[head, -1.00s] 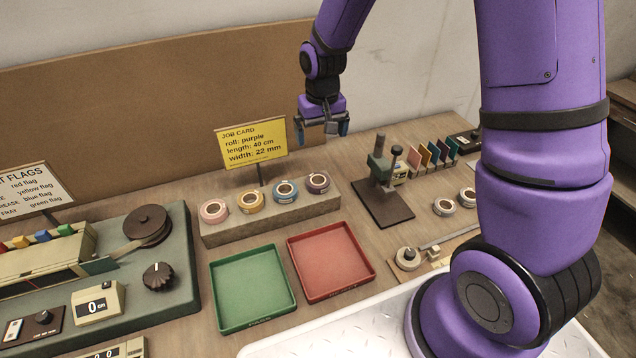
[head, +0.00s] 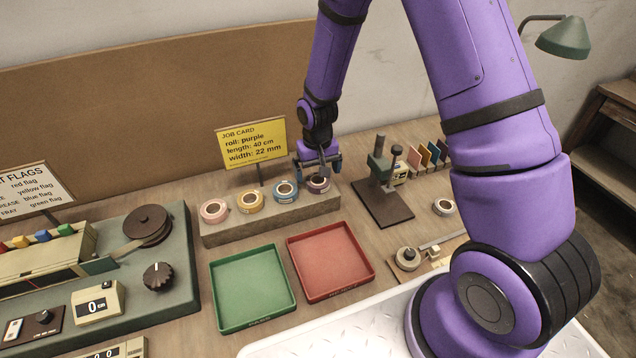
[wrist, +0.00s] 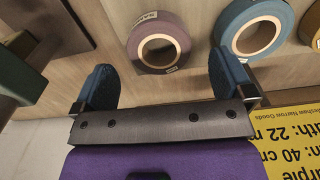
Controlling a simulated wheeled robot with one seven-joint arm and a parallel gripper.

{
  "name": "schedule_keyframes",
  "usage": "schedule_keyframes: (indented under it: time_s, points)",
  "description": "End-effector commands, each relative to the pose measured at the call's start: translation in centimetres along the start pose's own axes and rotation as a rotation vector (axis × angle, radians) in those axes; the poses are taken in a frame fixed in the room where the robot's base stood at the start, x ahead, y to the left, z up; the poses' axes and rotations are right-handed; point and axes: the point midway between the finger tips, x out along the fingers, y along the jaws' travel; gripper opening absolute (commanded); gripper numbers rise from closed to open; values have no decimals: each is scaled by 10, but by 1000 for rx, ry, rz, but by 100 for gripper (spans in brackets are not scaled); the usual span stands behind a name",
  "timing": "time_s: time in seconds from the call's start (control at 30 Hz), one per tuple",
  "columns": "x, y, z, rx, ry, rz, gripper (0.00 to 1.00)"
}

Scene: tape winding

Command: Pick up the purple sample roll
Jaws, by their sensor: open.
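The purple sample roll (head: 317,184) is the rightmost roll on the wooden block (head: 270,221) in the head view, a dull mauve ring with a pale core. It also shows in the wrist view (wrist: 178,28), near the top. My gripper (head: 317,164) is just above and behind it, jaws apart and empty, covering part of it in the head view. In the wrist view the blue fingertips of my gripper (wrist: 160,84) stand wide, with the roll beyond them and between their lines. The job card (head: 252,143) reads purple, 40 cm, 22 mm.
A blue roll (head: 285,191) sits close left of the purple one, then yellow (head: 250,201) and pink (head: 214,211) rolls. A stand with a dark base (head: 383,204) is to the right. Green (head: 253,288) and red (head: 331,262) trays lie in front.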

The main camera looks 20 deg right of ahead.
Motion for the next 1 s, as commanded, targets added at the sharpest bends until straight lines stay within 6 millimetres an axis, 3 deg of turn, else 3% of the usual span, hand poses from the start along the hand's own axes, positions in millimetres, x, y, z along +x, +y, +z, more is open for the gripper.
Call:
schedule_keyframes:
  time_s: [0.2, 0.5, 0.73, 1.0]
  points:
    - [24, 0, 1, 0, -2, 0, 99]
    - [27, 0, 0, 0, 1, 0, 99]
    - [27, 0, 0, 0, 0, 0, 46]
    - [27, 0, 0, 0, 0, 0, 46]
